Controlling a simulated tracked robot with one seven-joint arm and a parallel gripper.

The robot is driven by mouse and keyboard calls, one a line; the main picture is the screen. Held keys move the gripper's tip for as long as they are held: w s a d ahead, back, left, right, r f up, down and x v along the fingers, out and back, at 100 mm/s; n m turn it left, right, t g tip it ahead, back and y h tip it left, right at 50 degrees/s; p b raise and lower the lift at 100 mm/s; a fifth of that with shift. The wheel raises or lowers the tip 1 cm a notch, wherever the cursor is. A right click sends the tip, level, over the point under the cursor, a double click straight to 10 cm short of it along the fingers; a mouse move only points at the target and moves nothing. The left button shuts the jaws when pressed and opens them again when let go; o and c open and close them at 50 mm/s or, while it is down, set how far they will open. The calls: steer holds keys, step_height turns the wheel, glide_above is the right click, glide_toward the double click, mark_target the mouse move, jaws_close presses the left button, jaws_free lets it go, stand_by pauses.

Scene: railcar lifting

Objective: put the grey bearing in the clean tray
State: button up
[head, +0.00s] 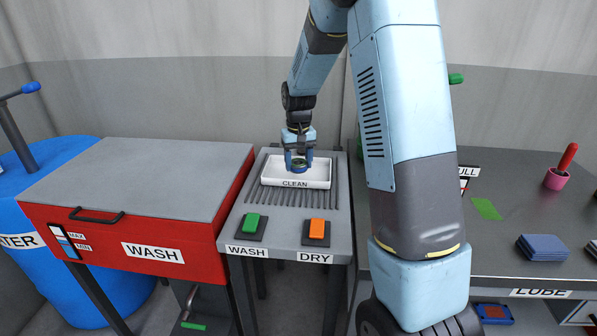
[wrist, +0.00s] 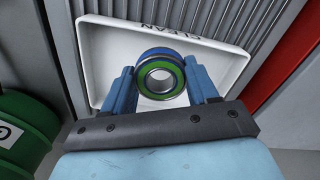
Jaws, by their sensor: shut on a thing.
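My gripper (head: 298,158) is over the clean tray (head: 320,180), a white tray with a CLEAN label on its front. The gripper is shut on a round bearing (head: 299,167). In the wrist view the bearing (wrist: 160,82) has a grey metal inner ring with green and blue rings around it, and it sits between the two blue fingers of my gripper (wrist: 160,70). The white tray (wrist: 98,50) lies behind it there. I cannot tell whether the bearing touches the tray floor.
The tray stands on a grooved grey stand with a green button (head: 252,221) and an orange button (head: 317,229). A red WASH tank (head: 150,215) is on the left. On the right bench are a pink cup (head: 556,179) and a blue stack (head: 542,247).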

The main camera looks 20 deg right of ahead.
mark_target(297, 171)
steer(key=shift+w+a+f, duration=0.15)
steer(key=shift+w+f, duration=0.3)
steer(key=shift+f, duration=1.6)
steer(key=shift+f, duration=0.1)
steer(key=o, duration=1.4)
